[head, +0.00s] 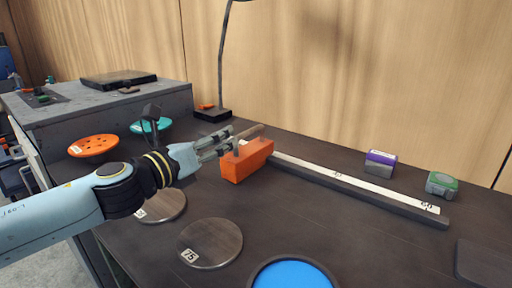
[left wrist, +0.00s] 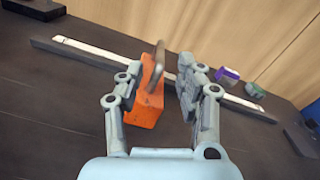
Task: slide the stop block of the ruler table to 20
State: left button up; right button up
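The orange stop block (head: 246,162) sits on the ruler table, a dark rail with a white scale strip (head: 370,187). A brownish bar-like handle (head: 250,131) sticks up from the block. In the left wrist view, the block (left wrist: 148,100) and its handle (left wrist: 157,68) show between the fingers, and the rail (left wrist: 85,54) runs out on both sides. My left gripper (head: 231,142) is open at the block's left side, its fingers spread about the handle; contact is not clear. The scale numbers are too small to read surely. My right gripper is out of view.
A purple-and-grey box (head: 380,163) and a green tape-measure-like item (head: 441,185) stand behind the rail. A lamp (head: 214,112) stands behind the block. Round plates (head: 210,243) and a blue disc (head: 292,276) lie in front.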

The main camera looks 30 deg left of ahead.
pick_arm(q)
jog(key=shift+s+d+f+m+b, duration=0.15)
jog(key=shift+f+m+b, duration=0.2)
jog(key=shift+m, duration=0.1)
jog(key=shift+s+d+f+m+b, duration=0.1)
jog(key=shift+s+f+m+b, duration=0.05)
jog(key=shift+f+m+b, duration=0.25)
jog(key=shift+w+a+r+p, duration=0.15)
jog(key=shift+w+p, duration=0.1)
jog(key=shift+p, duration=0.15)
jog(key=p, duration=0.3)
send_near(260, 126)
jog(key=shift+w+a+r, duration=0.2)
jog(key=shift+w+a, duration=0.1)
jog(key=shift+w, duration=0.05)
jog(key=w, duration=0.2)
jog(key=w+p, duration=0.1)
jog(key=w, duration=0.2)
jog(key=shift+w+d+f+p, duration=0.25)
jog(key=shift+w+f+p, duration=0.1)
jog(key=shift+w+f, duration=0.05)
jog(key=shift+w, duration=0.1)
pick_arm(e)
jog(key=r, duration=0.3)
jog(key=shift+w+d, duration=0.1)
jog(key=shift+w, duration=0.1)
pick_arm(q)
jog(key=shift+c, duration=0.4)
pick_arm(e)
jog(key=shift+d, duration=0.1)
